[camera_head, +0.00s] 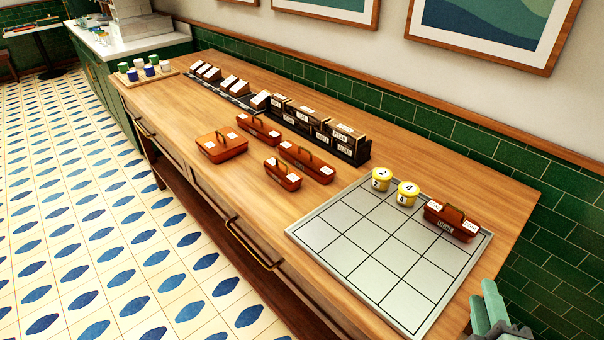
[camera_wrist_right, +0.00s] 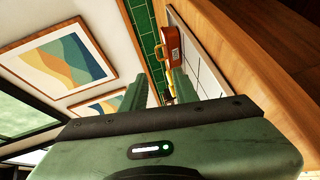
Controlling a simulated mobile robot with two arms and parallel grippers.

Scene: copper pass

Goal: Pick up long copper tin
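Several copper-coloured tins with dark handles and white labels are in the head view. A wide tin (camera_head: 222,147) is at the left. A long tin (camera_head: 258,130) is behind it. Another long tin (camera_head: 306,163) and a small tin (camera_head: 283,176) are to its right. One more long tin (camera_head: 451,222) stands on the gridded grey mat (camera_head: 365,265). My right gripper (camera_head: 489,303) is at the lower right, beyond the mat's corner and apart from the tins. Its fingers (camera_wrist_right: 160,88) stand apart and empty in the wrist view, with a copper tin (camera_wrist_right: 172,45) beyond them. My left gripper is not in view.
Two yellow numbered canisters (camera_head: 382,179) (camera_head: 407,194) stand on the mat beside the tin. A dark rack (camera_head: 350,153) of labelled boxes stands behind the other tins. A tray (camera_head: 150,76) of cups is at the far end. The mat's front is clear.

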